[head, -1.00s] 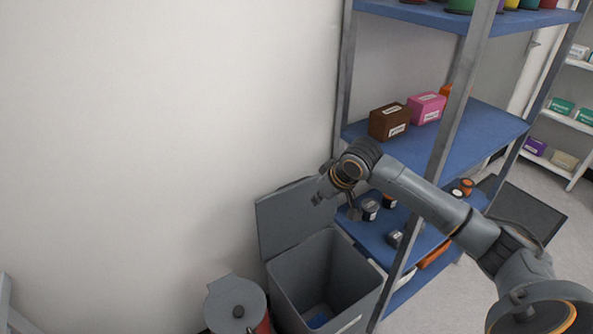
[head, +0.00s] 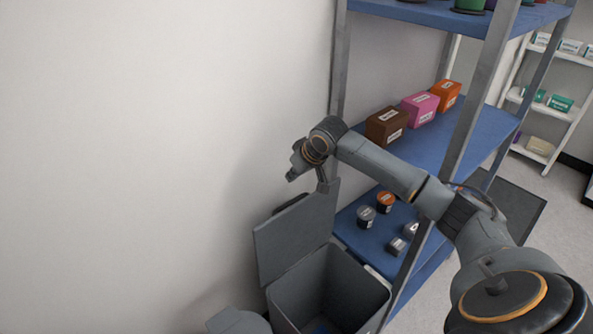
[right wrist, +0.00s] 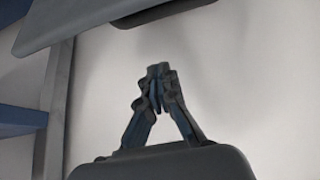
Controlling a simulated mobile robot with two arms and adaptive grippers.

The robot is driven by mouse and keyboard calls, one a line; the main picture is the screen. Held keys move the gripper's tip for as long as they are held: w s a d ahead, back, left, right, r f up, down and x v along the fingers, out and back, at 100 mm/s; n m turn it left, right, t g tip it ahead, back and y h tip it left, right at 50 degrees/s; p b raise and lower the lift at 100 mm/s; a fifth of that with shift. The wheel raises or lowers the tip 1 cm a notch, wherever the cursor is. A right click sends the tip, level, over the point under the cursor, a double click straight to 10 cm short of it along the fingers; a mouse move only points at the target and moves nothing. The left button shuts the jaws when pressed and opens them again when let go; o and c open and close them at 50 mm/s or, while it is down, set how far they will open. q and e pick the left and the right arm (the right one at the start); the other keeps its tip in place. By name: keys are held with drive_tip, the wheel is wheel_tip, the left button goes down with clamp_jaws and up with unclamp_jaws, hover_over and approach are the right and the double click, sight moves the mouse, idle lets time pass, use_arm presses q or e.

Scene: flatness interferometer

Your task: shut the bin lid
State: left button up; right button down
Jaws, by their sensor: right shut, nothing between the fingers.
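The grey bin (head: 325,285) stands on the floor at the bottom of the head view, between the wall and the blue shelf unit. Its lid (head: 290,245) is open, raised up on the wall side. My right gripper (head: 293,175) is shut and empty, above the lid's upper edge, apparently apart from it. In the right wrist view the shut fingertips (right wrist: 158,75) point at bare wall, and a grey panel, likely the lid (right wrist: 110,15), crosses the top. The lower front of the bin is cut off. My left gripper is not in view.
The blue shelf unit (head: 440,150) stands close right of the bin, with boxes (head: 387,126) and small jars (head: 366,216); my right arm passes in front of it. A smaller grey container (head: 238,322) is left of the bin. The white wall is behind.

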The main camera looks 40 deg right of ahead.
drive_tip(key=x, duration=0.6)
drive_tip(key=s+p, duration=0.1)
drive_tip(key=s, duration=0.3)
drive_tip(key=shift+s+d, duration=0.15)
drive_tip(key=shift+d, duration=0.05)
drive_tip(key=shift+f, duration=0.1)
